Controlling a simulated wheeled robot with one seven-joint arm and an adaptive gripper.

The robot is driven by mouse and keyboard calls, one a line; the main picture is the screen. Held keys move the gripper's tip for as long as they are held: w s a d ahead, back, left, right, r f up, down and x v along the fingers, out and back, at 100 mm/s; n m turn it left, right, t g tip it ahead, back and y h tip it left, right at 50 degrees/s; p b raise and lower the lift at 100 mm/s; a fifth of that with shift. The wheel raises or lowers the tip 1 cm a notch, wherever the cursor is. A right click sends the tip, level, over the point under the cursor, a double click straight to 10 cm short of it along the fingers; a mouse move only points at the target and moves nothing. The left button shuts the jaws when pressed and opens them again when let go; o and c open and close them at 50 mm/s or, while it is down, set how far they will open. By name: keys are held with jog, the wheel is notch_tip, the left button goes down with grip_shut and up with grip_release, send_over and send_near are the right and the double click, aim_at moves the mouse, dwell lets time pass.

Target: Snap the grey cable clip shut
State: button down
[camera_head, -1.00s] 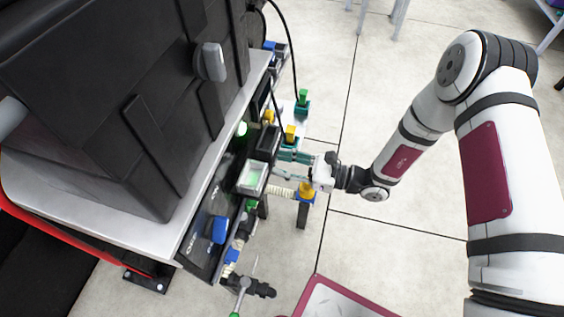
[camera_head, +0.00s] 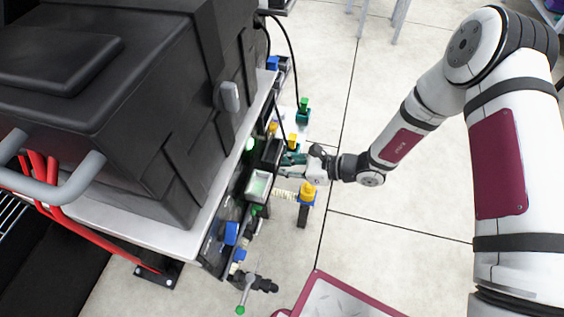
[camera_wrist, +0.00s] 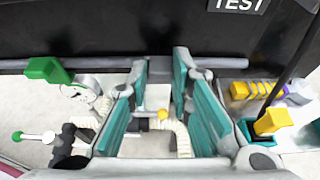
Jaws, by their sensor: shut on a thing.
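My gripper (camera_head: 284,164) is at the front of the dark panel, beside the small screen. In the wrist view my gripper (camera_wrist: 160,70) points at the panel, its two teal-padded fingers a little apart. A small grey piece, which looks like the grey cable clip (camera_wrist: 160,68), sits between the fingertips at the grey rail. The fingers close on it from both sides. Its latch is too small to make out. In the head view my fingers and the panel parts hide the clip.
A green-handled valve (camera_wrist: 48,70) is to the left. A yellow connector (camera_wrist: 272,122) with a black cable is to the right. Open floor (camera_head: 390,235) lies right of the panel.

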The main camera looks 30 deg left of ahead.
jog(key=shift+r+h, duration=0.1)
jog(key=shift+h, duration=0.2)
jog(key=c, duration=1.4)
grip_release()
jog(key=shift+a, duration=0.1)
jog(key=shift+c, duration=0.2)
jog(key=v, duration=1.2)
jog(key=shift+s, duration=0.15)
jog(key=shift+r, duration=0.1)
